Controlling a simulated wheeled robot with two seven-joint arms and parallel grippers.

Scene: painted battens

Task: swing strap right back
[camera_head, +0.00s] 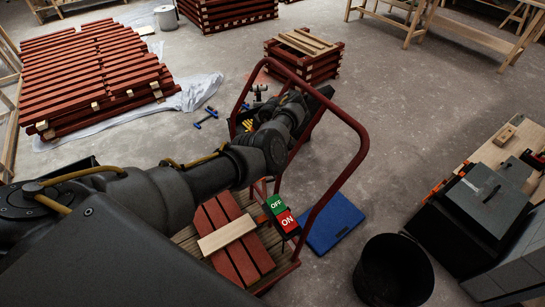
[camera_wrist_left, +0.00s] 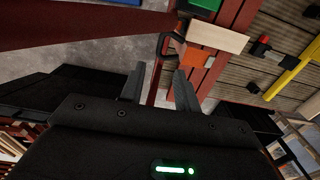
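A red-framed cart (camera_head: 362,150) carries red battens (camera_head: 240,262) with one pale batten (camera_head: 227,235) across them. A green and red OFF/ON plate (camera_head: 280,216) hangs by its frame. No strap can be made out with certainty. In the left wrist view, a black curved bar (camera_wrist_left: 163,42) is beside an orange block (camera_wrist_left: 197,56), and the pale batten (camera_wrist_left: 216,36) lies behind them. My left gripper (camera_wrist_left: 160,88) is open, with nothing visibly held between its fingers; the black bar is beyond its tips. In the head view, my left arm reaches over the cart and hides part of it. My right gripper is not in view.
A blue mat (camera_head: 332,222) and a black bucket (camera_head: 393,271) are beside the cart on the right. Stacked red battens (camera_head: 95,75) lie on a white sheet at the left. A small crate stack (camera_head: 304,53) stands behind the cart. Floor at the centre right is clear.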

